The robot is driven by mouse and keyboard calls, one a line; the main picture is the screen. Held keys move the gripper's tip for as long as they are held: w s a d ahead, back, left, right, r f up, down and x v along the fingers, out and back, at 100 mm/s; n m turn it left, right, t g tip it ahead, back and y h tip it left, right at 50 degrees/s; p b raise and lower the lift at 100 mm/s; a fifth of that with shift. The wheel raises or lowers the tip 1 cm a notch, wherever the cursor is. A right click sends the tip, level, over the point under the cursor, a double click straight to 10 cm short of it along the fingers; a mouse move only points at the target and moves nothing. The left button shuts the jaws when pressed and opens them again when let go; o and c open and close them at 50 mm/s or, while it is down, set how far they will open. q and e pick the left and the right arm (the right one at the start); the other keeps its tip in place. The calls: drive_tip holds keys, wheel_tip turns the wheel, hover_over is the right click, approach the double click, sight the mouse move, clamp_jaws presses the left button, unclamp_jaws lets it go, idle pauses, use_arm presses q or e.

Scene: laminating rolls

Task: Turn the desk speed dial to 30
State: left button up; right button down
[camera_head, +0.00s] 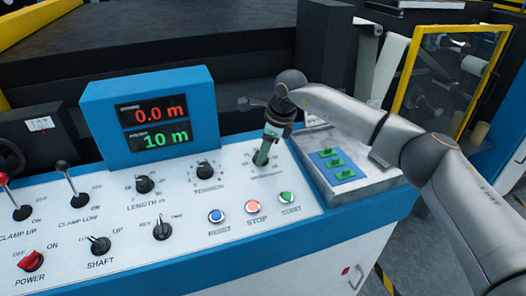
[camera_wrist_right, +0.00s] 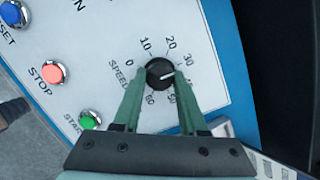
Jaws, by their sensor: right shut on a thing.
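The speed dial (camera_wrist_right: 160,73) is a round black knob with a white pointer line on a white panel, in the right wrist view. Its scale runs from 0 at the left over 10, 20 and 30 to 60. The pointer faces right, close to the 30 side; its exact value is hard to read. My right gripper (camera_wrist_right: 159,75) has its green fingers on either side of the knob, shut on it. In the head view the right gripper (camera_head: 262,156) points down at the panel and largely hides the dial. My left gripper is not in view.
A display (camera_head: 153,123) reads 0.0 m in red and 10 m in green. The length knob (camera_head: 144,184) and tension knob (camera_head: 205,170) are left of the gripper. Blue, red stop (camera_head: 253,207) and green start (camera_head: 286,197) buttons lie in front.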

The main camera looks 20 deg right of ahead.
drive_tip(key=shift+r+n, duration=0.1)
drive_tip(key=shift+n, duration=0.2)
drive_tip(key=shift+c, duration=2.2)
unclamp_jaws()
drive_tip(key=b+v, duration=0.1)
drive_tip(key=v, duration=1.1)
drive_tip(key=shift+r, duration=0.2)
drive_tip(key=shift+s+d+f, duration=0.1)
drive_tip(key=shift+s, duration=0.05)
